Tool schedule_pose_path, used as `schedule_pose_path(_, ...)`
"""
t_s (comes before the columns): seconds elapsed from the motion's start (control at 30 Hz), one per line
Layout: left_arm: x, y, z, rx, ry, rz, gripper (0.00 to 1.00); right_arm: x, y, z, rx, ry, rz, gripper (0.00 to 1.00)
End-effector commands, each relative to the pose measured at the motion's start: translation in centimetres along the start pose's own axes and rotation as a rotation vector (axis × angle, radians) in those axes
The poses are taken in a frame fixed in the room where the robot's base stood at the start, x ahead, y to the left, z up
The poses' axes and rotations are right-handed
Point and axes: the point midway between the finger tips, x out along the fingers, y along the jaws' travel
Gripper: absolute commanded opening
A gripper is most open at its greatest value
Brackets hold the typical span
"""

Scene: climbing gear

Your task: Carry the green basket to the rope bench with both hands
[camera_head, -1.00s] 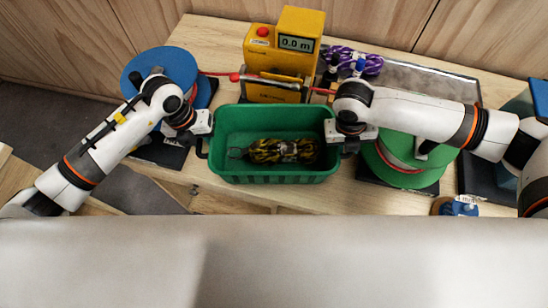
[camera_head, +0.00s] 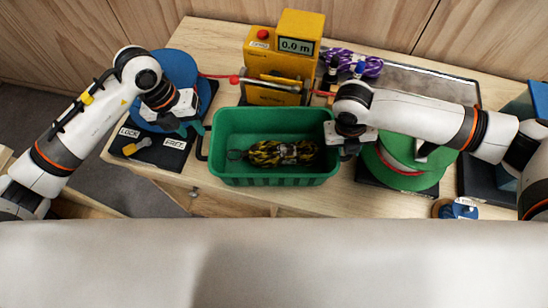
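The green basket (camera_head: 275,181) stands upright on the wooden bench (camera_head: 235,199), with a black-and-yellow bundle (camera_head: 280,152) lying in it. Its black left handle (camera_head: 202,146) is free. My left gripper (camera_head: 188,130) is up and left of that handle, in front of the blue reel; it holds nothing I can see, and its teal fingers look apart. My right gripper (camera_head: 347,150) is at the basket's right end, over the handle there. Its fingers are mostly hidden, so its grip cannot be made out.
A yellow meter (camera_head: 285,50) reading 0.0 m stands behind the basket. A blue reel (camera_head: 178,65) is at left, a green reel (camera_head: 400,172) at right, and a black LOCK/FREE plate (camera_head: 150,158) at front left. Purple rope (camera_head: 360,62) lies behind.

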Motion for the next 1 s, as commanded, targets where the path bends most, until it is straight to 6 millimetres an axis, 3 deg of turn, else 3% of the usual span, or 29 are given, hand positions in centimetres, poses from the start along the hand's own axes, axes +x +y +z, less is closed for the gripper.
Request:
schedule_pose_path(0.17, -0.2, 0.0, 0.0, -0.001, 0.000, -0.001, 0.34, -2.0, -0.1, -0.1, 0.000, 0.004, -0.004, 0.34)
schedule_pose_path(0.6, -0.2, 0.0, 0.0, 0.000, 0.000, 0.000, 0.34, -10.5, 0.0, -0.1, 0.000, 0.004, -0.002, 0.34)
schedule_pose_path(0.8, -0.2, 0.0, 0.0, 0.000, 0.000, 0.000, 0.34, -11.9, 0.0, -0.1, -0.001, 0.002, -0.001, 0.34)
schedule_pose_path(1.0, -0.2, 0.0, 0.0, 0.000, 0.000, 0.000, 0.34, -12.0, 0.0, 0.0, 0.000, 0.001, -0.001, 0.34)
